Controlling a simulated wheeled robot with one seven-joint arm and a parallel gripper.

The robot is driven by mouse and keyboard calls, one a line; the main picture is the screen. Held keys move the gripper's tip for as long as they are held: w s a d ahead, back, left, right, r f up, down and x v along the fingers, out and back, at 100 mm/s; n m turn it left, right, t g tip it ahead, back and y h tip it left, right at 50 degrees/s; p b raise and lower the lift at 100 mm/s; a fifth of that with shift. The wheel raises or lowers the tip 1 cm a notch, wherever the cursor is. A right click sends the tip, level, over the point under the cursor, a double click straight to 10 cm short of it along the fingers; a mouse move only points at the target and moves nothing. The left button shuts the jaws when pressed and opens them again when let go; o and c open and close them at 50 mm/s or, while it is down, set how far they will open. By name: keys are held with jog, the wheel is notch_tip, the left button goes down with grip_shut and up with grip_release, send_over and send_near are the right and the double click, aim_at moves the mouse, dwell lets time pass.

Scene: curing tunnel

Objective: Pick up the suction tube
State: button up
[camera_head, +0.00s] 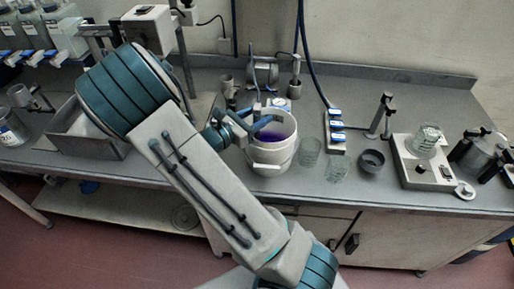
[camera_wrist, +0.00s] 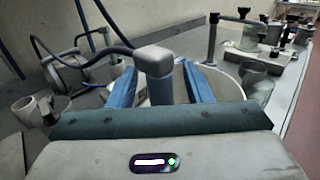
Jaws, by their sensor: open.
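The suction tube (camera_wrist: 154,66) shows in the wrist view as a grey upright tube with a rounded head and a dark hose curving off to the left. My gripper (camera_wrist: 160,84) is open, with one blue finger on each side of the tube and gaps visible beside it. In the head view my gripper (camera_head: 250,124) is over the rim of a white bucket (camera_head: 271,155) holding purple liquid. There my arm and fingers hide most of the tube. The tube's lower end is hidden in the wrist view.
Two glass beakers (camera_head: 310,151) and a dark bowl (camera_head: 371,161) stand right of the bucket. Farther right is a white hotplate (camera_head: 421,172) with a glass on it. A metal tray (camera_head: 75,135) lies left. A blue hose (camera_head: 312,70) runs down behind.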

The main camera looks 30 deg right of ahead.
jog(key=shift+c, duration=0.4)
grip_shut()
jog(key=shift+r, duration=0.15)
notch_tip(320, 180, up, 24)
jog(key=p, duration=0.6)
jog(key=shift+f, duration=0.2)
dwell(0.4)
